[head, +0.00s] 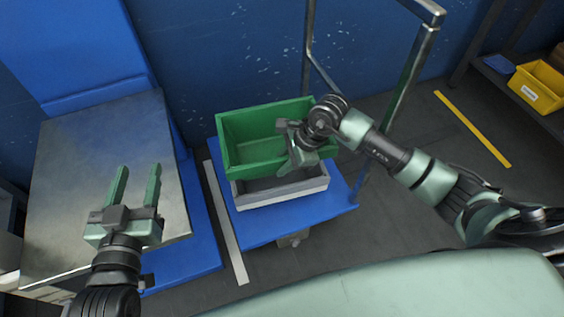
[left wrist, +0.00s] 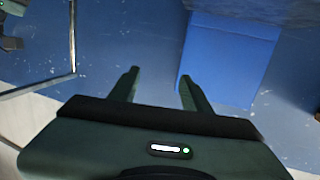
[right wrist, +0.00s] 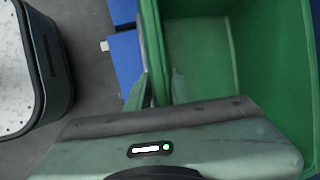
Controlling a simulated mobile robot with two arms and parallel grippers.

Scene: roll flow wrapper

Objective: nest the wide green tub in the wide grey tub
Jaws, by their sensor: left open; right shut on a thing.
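The wide green tub (head: 250,135) is held by my right gripper (head: 296,152), which is shut on its near wall toward the right. It also fills much of the right wrist view (right wrist: 200,60), with the wall between my fingers. The tub is slightly tilted. The wide grey tub (head: 285,192) sits on the blue cart deck, below and partly hidden by the green tub. In the head view the green tub overlaps the grey tub's back; I cannot tell whether they touch. My left gripper (head: 138,187) is open and empty, left of both tubs.
The blue cart deck (head: 265,226) has a metal handle frame (head: 410,70) at its right. A metal-topped blue bench (head: 90,180) stands at the left. A yellow bin (head: 538,86) is on a shelf at the far right. Floor is clear right of the cart.

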